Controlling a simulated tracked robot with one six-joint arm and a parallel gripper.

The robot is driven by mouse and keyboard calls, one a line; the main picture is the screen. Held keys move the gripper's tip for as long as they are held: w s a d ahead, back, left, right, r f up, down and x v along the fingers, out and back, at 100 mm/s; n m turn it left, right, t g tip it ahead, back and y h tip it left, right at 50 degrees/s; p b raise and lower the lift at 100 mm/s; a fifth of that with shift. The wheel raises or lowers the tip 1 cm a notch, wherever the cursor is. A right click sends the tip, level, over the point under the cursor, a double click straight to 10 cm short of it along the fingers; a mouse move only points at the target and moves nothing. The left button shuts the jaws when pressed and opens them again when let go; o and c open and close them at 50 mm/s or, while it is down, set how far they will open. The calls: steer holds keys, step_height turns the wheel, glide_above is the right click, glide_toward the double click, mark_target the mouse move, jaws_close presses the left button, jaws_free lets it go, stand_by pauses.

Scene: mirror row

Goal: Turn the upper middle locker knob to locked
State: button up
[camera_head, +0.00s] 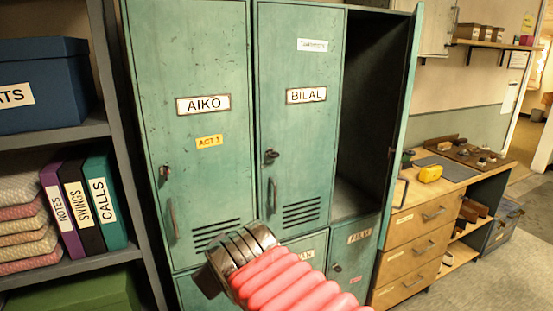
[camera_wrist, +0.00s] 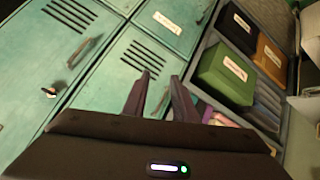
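The upper middle locker door (camera_head: 297,130), green and labelled BILAL, is closed in the head view. Its small dark knob (camera_head: 271,156) sits on the left side, above a vertical handle (camera_head: 273,195). The knob's exact turn is too small to tell. My gripper shows in the wrist view (camera_wrist: 160,77), with two dark fingers apart and nothing between them. In the head view my red-sleeved arm reaches up below the BILAL door, and the fingers are hidden. The wrist view shows a locker knob (camera_wrist: 48,91) left of the fingers; I cannot tell whose.
The closed AIKO locker (camera_head: 190,80) is on the left. The upper right locker stands open, its door (camera_head: 402,110) swung outward. A shelf with binders (camera_head: 78,205) is far left; a wooden drawer unit (camera_head: 415,245) is right. A green box (camera_wrist: 226,73) is in the wrist view.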

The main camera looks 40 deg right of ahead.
steer(key=w+d+r+n+t+h, duration=0.2)
steer(key=w+d+r+n+t, duration=0.65)
steer(key=d+r, duration=0.55)
steer(key=n, duration=0.5)
glide_toward(276, 157)
steer(key=v, duration=0.4)
steer(key=shift+s+r, duration=0.2)
steer(key=shift+r, duration=0.1)
steer(key=x, duration=1.3)
steer(key=shift+w+f, duration=0.3)
steer(key=shift+w, duration=0.15)
steer(key=shift+c, duration=0.2)
jaws_close()
